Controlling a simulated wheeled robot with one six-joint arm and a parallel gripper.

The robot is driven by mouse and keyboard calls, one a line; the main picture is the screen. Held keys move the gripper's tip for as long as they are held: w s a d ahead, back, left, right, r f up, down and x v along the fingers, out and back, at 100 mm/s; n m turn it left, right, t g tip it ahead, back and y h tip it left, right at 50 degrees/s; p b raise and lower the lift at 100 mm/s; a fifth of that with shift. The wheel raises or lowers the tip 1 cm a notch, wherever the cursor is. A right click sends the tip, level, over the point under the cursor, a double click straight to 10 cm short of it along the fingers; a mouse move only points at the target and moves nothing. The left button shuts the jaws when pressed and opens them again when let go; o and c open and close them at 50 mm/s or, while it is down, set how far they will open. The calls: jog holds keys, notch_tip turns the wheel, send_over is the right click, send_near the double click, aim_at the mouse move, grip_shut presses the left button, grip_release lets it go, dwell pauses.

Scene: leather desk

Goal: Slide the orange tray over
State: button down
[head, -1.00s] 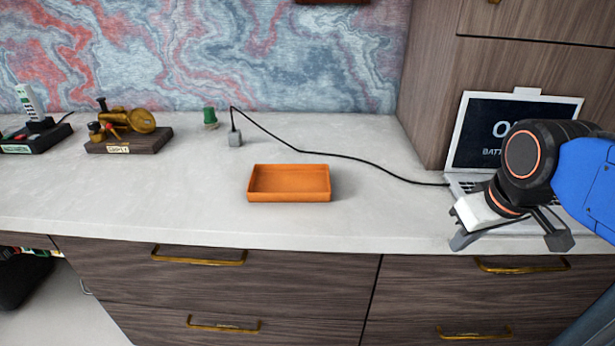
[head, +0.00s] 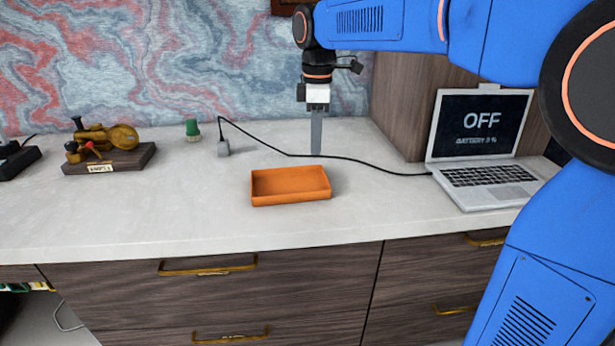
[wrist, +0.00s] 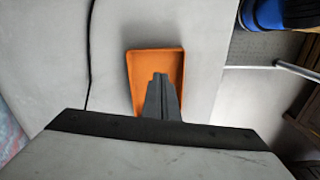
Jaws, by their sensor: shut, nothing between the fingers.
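The orange tray (head: 290,199) is a shallow, empty rectangular tray lying flat on the pale desktop (head: 150,210), near its middle. It also shows in the wrist view (wrist: 134,75), partly hidden by my fingers. My gripper (head: 316,152) points down with its fingers together, beyond the tray's back edge in the head view and apart from it there. In the wrist view my gripper's fingers (wrist: 161,76) overlap the tray's inside. I cannot tell how high the fingertips are above the desktop.
A black cable (head: 355,158) runs behind the tray from a grey plug (head: 223,149) to the laptop (head: 490,165) at right. A green object (head: 193,130) and a brass instrument on a wooden base (head: 115,160) stand at left. The desktop left and right of the tray is clear.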

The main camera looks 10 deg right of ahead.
aim_at(320, 185)
jog(key=shift+n, duration=0.5)
jog(key=a+f, duration=0.1)
jog(key=f, duration=0.6)
jog(key=w+a+f, duration=0.1)
jog(key=f, duration=0.2)
jog(key=shift+w+a+f, duration=0.1)
jog(key=shift+a+f, duration=0.05)
jog(key=shift+a, duration=0.15)
jog(key=d, duration=0.2)
jog(key=shift+d+r, duration=0.2)
jog(key=shift+d, duration=0.8)
jog(key=d, duration=0.7)
jog(key=s+d, duration=0.1)
jog(key=d, duration=1.2)
jog(key=shift+s+d, duration=0.25)
jog(key=shift+d, duration=0.1)
